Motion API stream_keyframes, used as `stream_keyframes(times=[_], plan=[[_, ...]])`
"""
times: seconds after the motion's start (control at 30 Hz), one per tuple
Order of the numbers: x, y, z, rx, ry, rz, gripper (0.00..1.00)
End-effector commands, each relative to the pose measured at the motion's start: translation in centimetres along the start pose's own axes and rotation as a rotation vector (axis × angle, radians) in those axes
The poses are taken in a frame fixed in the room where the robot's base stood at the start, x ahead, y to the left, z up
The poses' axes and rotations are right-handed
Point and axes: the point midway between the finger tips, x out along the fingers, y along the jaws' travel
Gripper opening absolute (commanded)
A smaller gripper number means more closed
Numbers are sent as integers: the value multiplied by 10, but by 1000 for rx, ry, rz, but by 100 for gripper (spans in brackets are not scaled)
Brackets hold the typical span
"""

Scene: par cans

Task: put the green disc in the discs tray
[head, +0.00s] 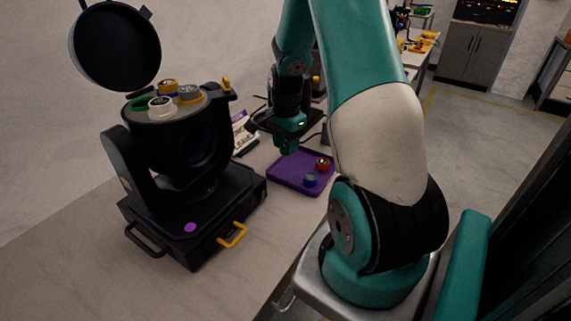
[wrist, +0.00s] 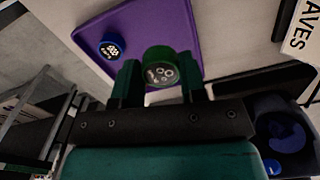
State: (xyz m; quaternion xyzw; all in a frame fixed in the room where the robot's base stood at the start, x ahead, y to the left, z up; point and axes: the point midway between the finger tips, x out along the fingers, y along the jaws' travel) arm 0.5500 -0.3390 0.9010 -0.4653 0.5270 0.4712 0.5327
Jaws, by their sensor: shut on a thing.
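My gripper (wrist: 158,80) is shut on the green disc (wrist: 159,67), which has a dark face with pale circles, in the wrist view. In the head view my gripper (head: 288,148) hangs near the far left part of the purple discs tray (head: 284,180); the held disc is not clear there. The tray (wrist: 142,26) lies beyond the disc in the wrist view, apparently below it. A blue disc (head: 310,180) and a red disc (head: 323,164) sit in the tray. The blue disc also shows in the wrist view (wrist: 112,45); the red one does not.
A black lamp housing (head: 190,185) with a raised round lid (head: 115,45) stands left of the tray. Its top holds a white piece (head: 161,108), a grey-topped piece (head: 190,94), a yellow piece (head: 168,86) and a green spot (head: 142,103). The tray's left part looks free.

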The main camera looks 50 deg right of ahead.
Motion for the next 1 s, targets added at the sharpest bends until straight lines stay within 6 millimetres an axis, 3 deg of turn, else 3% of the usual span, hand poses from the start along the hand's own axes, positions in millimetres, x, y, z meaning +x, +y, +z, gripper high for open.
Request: stream_keyframes(times=[0.1,0.37,0.53,0.9,0.93,1.0], plan=[[23,0,1,-2,-1,3,16],[44,-1,2,-4,0,1,16],[68,-1,2,-4,-1,2,16],[75,-1,2,-5,1,-1,16],[75,-1,2,-5,1,-1,41],[74,-1,2,-5,1,-1,49]])
